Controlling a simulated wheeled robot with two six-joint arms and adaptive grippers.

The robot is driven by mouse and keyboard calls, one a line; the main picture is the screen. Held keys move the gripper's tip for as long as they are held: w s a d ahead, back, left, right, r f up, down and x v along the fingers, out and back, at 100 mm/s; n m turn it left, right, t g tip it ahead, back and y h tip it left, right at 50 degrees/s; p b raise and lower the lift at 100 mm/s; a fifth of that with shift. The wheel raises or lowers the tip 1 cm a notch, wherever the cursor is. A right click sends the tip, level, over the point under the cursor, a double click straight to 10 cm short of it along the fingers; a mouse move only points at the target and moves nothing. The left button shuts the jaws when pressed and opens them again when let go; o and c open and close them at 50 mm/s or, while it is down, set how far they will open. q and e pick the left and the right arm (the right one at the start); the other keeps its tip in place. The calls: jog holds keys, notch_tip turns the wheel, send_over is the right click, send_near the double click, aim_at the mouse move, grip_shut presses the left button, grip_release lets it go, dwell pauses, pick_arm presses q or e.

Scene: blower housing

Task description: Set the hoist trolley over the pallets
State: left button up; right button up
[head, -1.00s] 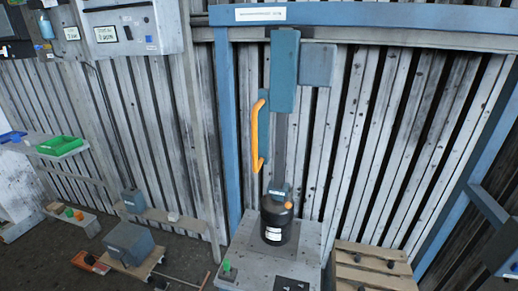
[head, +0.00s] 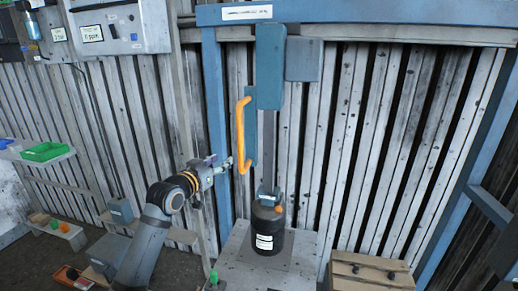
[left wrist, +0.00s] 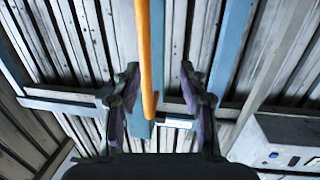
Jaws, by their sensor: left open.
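The hoist trolley (head: 270,65) is a teal box on the blue overhead beam (head: 400,14), with a grey box beside it. Its orange handle (head: 239,135) hangs on its left side. A dark mast runs down from it to a black canister (head: 270,240) over the grey platform. My left gripper (head: 231,163) is open just left of the handle's lower part. In the left wrist view, the orange handle (left wrist: 147,50) shows between the open fingers (left wrist: 160,70); contact cannot be told. A wooden pallet (head: 345,268) is at the lower right. My right gripper is not in view.
The grey platform (head: 232,252) lies under the canister. A blue upright post (head: 214,110) stands left of the handle, near my left gripper. A shelf with a green tray (head: 44,152) is at far left. A plank wall closes the back.

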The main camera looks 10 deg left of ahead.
pick_arm(q)
jog(key=h, duration=0.1)
send_near(239, 141)
jog(key=shift+m+t, duration=0.3)
jog(key=shift+m, duration=0.1)
jog(key=p+x, duration=0.3)
jog(key=x, duration=0.7)
jog(key=shift+w+f, duration=0.15)
jog(key=shift+f, duration=0.05)
jog(key=shift+w+f, duration=0.1)
jog(key=shift+w, duration=0.3)
jog(key=shift+d, duration=0.1)
jog(key=shift+c, duration=0.5)
grip_shut()
